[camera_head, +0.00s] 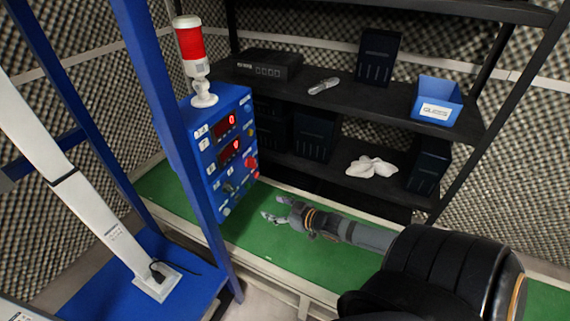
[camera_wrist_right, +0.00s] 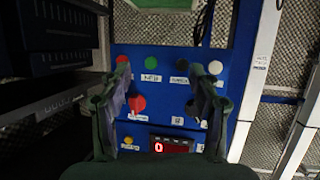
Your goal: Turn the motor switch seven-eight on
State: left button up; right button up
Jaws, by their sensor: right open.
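The blue control panel (camera_head: 225,150) stands upright left of centre, with two red displays and rows of buttons and knobs. My right gripper (camera_head: 274,208) is open and empty, low and to the right of the panel. In the right wrist view, my right gripper's fingers (camera_wrist_right: 160,86) spread in front of the panel face (camera_wrist_right: 163,90). A red knob (camera_wrist_right: 137,103) appears beside the left finger and a dark knob (camera_wrist_right: 192,107) beside the right finger. The small labels are unreadable, so I cannot tell which control is motor switch seven-eight. My left gripper is not in view.
A black shelf (camera_head: 345,98) with dark boxes and a blue bin (camera_head: 437,100) stands behind. A red-and-white signal lamp (camera_head: 192,55) sits on the panel. A blue post (camera_head: 170,110) stands in front. The green bench surface (camera_head: 250,232) is mostly clear around my gripper.

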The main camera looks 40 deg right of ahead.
jog(key=s+a+f+g+h, duration=0.1)
jog(key=s+a+f+g, duration=0.1)
jog(key=s+a+g, duration=0.1)
jog(key=s+a+f+m+g+h+p, duration=0.1)
jog(key=s+a+f+g, duration=0.1)
jog(key=s, duration=0.4)
jog(key=s+a+f+g+h+p, duration=0.1)
jog(key=s+a+f+g, duration=0.1)
jog(key=s+a+g, duration=0.1)
jog(key=shift+s+a+f+m+g+h, duration=0.4)
jog(key=shift+s+g, duration=0.5)
jog(key=shift+s, duration=0.3)
jog(key=shift+f, duration=0.1)
jog(key=s+d+f+g+p, duration=0.1)
jog(key=s+f, duration=0.3)
jog(key=f, duration=0.7)
jog(key=s+d+f+p, duration=0.15)
jog(key=s+f, duration=0.25)
jog(key=f, duration=0.7)
jog(key=s+f, duration=0.4)
jog(key=s, duration=0.3)
jog(key=s+f+g, duration=0.1)
jog(key=s+f, duration=0.4)
jog(key=s, duration=0.3)
